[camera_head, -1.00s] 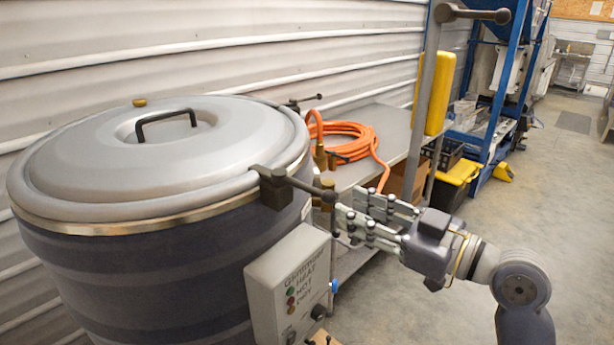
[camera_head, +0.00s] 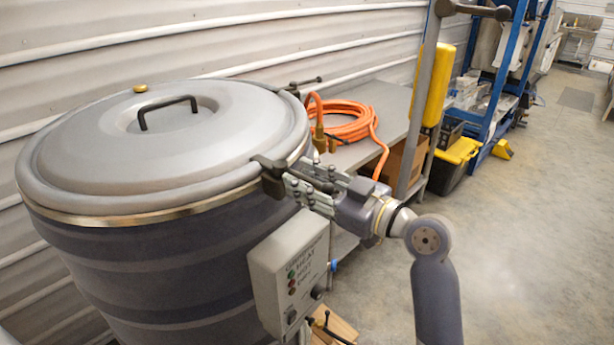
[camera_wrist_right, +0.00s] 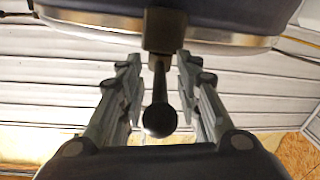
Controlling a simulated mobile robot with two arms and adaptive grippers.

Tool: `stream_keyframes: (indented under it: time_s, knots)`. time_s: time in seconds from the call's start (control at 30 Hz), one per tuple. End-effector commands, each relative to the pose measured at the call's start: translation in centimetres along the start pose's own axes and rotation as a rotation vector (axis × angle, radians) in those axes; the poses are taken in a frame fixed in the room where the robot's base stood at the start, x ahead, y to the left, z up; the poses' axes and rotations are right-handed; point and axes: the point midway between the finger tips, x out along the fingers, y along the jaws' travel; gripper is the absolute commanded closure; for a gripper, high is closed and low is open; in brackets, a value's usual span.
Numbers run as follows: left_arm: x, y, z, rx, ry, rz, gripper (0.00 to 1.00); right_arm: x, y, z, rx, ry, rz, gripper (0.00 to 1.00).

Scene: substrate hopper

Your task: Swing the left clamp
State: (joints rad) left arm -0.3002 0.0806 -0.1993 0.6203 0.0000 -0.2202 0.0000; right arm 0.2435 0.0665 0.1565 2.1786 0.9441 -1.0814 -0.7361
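The grey round lid (camera_head: 225,120) sits on the dark hopper drum (camera_head: 180,255). A dark clamp (camera_head: 268,172) is on the rim at the near right side. Its ball-ended lever (camera_wrist_right: 159,105) points toward me in the right wrist view. My right gripper (camera_head: 290,186) is at this clamp. In the right wrist view, its two fingers (camera_wrist_right: 158,75) stand apart on either side of the lever, with gaps visible on both sides. A second clamp (camera_head: 300,85) sits on the far right rim, clear of the gripper. My left gripper is not in view.
A control box (camera_head: 290,262) is fixed to the drum just below my right gripper. A grey bench (camera_head: 375,100) behind carries a coiled orange hose (camera_head: 348,122). A grey post (camera_head: 420,105) stands right of the bench. The floor at right is open.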

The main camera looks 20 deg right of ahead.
Motion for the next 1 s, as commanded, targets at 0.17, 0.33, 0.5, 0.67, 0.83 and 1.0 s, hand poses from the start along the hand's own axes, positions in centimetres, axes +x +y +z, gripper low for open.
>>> stream_keyframes:
  time_s: [0.17,0.33,0.5,0.67,0.83,1.0]
  knots:
    - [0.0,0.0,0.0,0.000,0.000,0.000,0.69,0.0,0.0,0.0,0.000,0.001,0.000,0.75]
    - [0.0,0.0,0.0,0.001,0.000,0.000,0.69,0.0,0.0,0.0,0.000,0.000,0.000,1.00]
    - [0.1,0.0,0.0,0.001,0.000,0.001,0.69,0.0,0.0,0.1,0.001,-0.001,-0.001,1.00]
    - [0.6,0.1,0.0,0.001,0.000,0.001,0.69,0.0,0.1,0.3,0.000,0.001,-0.014,1.00]
    - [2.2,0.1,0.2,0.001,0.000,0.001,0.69,0.0,0.4,0.8,-0.003,0.008,-0.065,1.00]
    - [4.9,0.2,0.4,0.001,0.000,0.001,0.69,0.0,1.1,1.2,-0.006,0.025,-0.158,1.00]
